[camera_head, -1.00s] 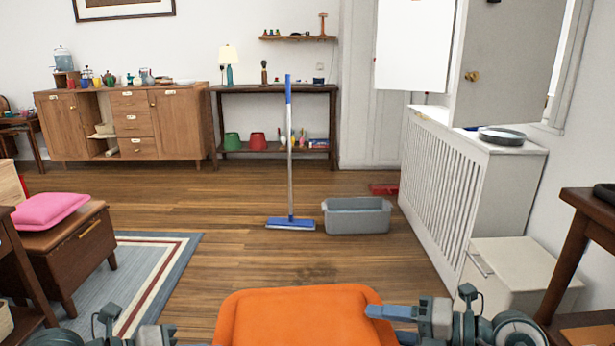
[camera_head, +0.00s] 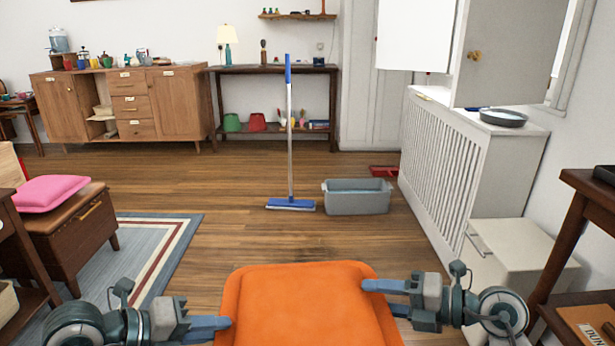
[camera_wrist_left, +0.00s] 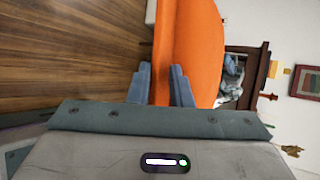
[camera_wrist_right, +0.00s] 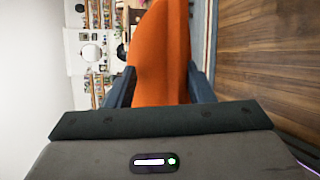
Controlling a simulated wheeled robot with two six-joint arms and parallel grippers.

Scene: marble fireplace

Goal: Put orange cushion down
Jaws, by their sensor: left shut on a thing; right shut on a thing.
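The orange cushion (camera_head: 308,305) is held flat between my two grippers at the bottom middle of the head view. My left gripper (camera_head: 225,328) is shut on its left edge. My right gripper (camera_head: 372,297) is shut on its right edge. In the left wrist view the cushion (camera_wrist_left: 195,45) passes between the blue fingers (camera_wrist_left: 162,85). In the right wrist view the cushion (camera_wrist_right: 160,60) also sits between the fingers (camera_wrist_right: 160,88). The near edge of the cushion is cut off in the head view.
A grey bucket (camera_head: 357,203) and a blue mop (camera_head: 290,150) stand ahead. A white cabinet (camera_head: 500,245) and dark table (camera_head: 590,190) are at right. Wooden floor between is open.

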